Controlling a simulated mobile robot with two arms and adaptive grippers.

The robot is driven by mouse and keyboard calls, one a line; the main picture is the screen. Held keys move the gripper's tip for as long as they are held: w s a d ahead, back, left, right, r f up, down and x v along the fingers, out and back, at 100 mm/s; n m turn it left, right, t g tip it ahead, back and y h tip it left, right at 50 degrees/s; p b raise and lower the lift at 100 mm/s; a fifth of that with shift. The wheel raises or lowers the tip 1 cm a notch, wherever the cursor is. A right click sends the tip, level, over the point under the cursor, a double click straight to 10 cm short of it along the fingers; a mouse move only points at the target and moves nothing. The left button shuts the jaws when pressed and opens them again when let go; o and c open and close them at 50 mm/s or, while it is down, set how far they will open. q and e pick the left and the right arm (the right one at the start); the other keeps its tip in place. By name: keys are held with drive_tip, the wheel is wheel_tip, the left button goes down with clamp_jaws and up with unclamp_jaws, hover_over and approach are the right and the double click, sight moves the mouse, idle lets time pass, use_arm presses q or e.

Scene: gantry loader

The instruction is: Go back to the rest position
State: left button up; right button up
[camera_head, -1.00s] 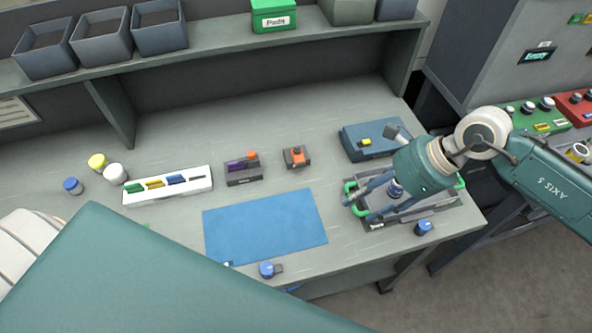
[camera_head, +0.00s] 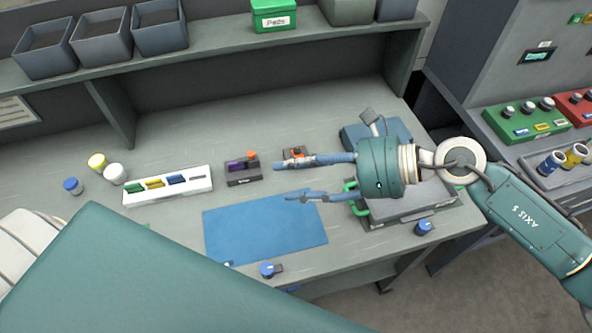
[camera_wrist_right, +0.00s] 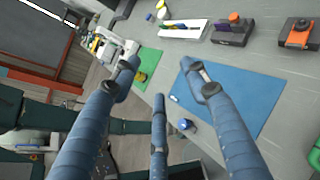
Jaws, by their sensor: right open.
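My right gripper (camera_head: 284,181) is open and empty. Its blue fingers point left, above the far edge of the blue mat (camera_head: 250,235) on the bench. The right wrist view shows the spread fingers (camera_wrist_right: 160,75) with nothing between them, in front of the mat. The teal wrist of my right arm hangs over the grey tray with green handles (camera_head: 410,214) and hides part of it. My left arm's teal link fills the lower left of the head view. My left gripper does not show.
An orange-topped block (camera_head: 296,153), a purple-and-orange block (camera_head: 242,170) and a white rack (camera_head: 168,191) stand behind the mat. A blue box (camera_head: 360,140) is behind the wrist. Small blue-capped pieces (camera_head: 268,270) (camera_head: 423,228) sit near the front edge. A shelf spans the back.

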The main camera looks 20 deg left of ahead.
drive_tip(key=shift+a+r, duration=0.15)
drive_tip(key=shift+r, duration=0.05)
idle(0.5)
